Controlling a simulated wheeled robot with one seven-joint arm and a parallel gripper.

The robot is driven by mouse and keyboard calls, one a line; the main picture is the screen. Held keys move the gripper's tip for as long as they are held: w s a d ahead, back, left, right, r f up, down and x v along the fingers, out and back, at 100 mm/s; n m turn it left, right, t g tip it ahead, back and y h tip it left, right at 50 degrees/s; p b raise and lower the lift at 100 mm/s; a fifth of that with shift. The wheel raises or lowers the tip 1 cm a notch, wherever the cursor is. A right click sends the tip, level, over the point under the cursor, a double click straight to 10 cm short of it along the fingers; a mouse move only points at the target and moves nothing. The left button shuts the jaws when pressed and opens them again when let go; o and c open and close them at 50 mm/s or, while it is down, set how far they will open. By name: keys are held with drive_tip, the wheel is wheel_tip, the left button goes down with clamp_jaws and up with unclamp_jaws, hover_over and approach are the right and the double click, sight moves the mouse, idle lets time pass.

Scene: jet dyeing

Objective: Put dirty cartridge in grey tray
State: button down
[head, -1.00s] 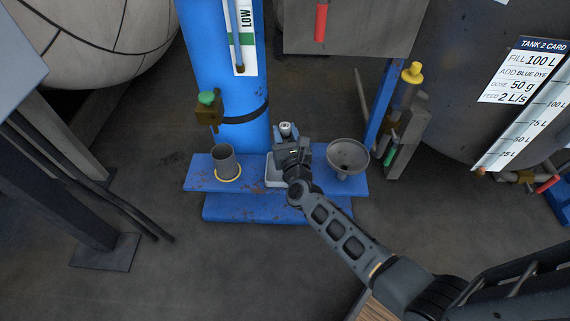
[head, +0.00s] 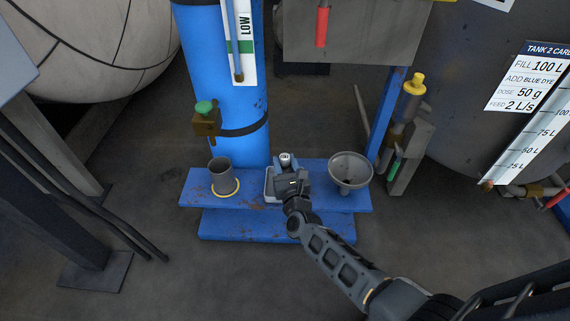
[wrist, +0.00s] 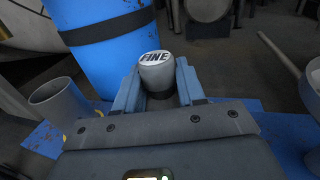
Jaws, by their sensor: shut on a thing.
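My gripper (head: 286,168) is shut on a grey cylindrical cartridge (head: 285,157), which stands about upright between the fingers. In the wrist view, the cartridge (wrist: 156,72) has a pale round top marked FINE. Its lower part is hidden by my gripper, and I cannot tell from its surface how dirty it is. The grey tray (head: 268,185) is on the blue bench, mostly hidden behind my gripper. Its light left rim shows. My gripper is over the tray in the head view; I cannot tell whether the cartridge touches it.
A grey cup (head: 222,177) in a yellow ring stands left on the blue bench (head: 322,200). A grey funnel (head: 349,172) stands close on the right. Behind rises a blue column (head: 225,90) with a green-knobbed valve (head: 206,115).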

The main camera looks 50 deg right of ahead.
drive_tip(key=c, duration=0.7)
unclamp_jaws()
drive_tip(key=shift+o, duration=0.2)
